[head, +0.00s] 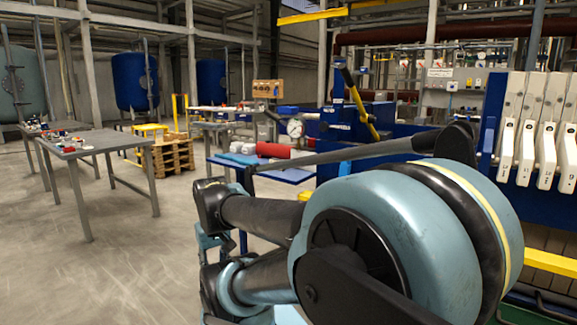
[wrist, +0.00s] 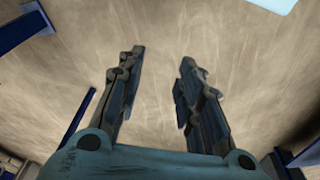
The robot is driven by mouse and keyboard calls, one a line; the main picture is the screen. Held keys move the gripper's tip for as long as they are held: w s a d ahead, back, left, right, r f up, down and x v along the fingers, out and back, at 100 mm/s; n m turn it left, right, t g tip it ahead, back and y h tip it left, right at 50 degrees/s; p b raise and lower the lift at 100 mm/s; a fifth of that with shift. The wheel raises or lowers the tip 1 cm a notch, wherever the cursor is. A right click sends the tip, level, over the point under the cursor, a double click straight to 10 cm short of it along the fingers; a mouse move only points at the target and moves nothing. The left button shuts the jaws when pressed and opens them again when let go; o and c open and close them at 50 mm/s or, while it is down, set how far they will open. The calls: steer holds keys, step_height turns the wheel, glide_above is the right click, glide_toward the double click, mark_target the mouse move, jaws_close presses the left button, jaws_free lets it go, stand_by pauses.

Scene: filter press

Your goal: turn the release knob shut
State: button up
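I cannot make out the release knob in either view; it may be too small or hidden behind my arm. In the head view, a blue pump-like unit (head: 340,131) carries a round white gauge (head: 295,128) and a long yellow lever (head: 358,103). My arm covers the area below and right of them. In the wrist view, my gripper (wrist: 162,56) is open, its two dark fingers apart with nothing between them. It points at bare floor. I cannot make out the fingertips in the head view.
A blue shelf (head: 292,176) with folded cloths and a red roll (head: 286,151) stands left of the unit. White filter plates (head: 547,147) hang at the right. A grey table (head: 95,143) stands at the left. The floor (head: 140,260) at front left is clear.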

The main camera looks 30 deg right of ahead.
steer(key=shift+o, duration=0.6)
steer(key=shift+w+a, duration=0.1)
steer(key=shift+s+r, duration=0.15)
steer(key=shift+s, duration=0.05)
steer(key=w+d+r+m+t+h, duration=0.25)
steer(key=w+d+r+h, duration=0.2)
steer(key=w+d, duration=0.7)
steer(key=w+d+r+m+t+h, duration=0.2)
steer(key=w+d+r+m+h, duration=0.3)
steer(key=w+d, duration=0.7)
steer(key=w+d+r+m+t+h, duration=0.25)
steer(key=w+d+h, duration=0.35)
steer(key=w+d, duration=0.55)
steer(key=x, duration=0.5)
steer(key=s+d+x, duration=0.1)
steer(key=x, duration=0.5)
steer(key=s+x, duration=0.1)
steer(key=x, duration=0.5)
steer(key=shift+s+d+r, duration=0.15)
steer(key=shift+d+r, duration=0.05)
steer(key=c, duration=0.8)
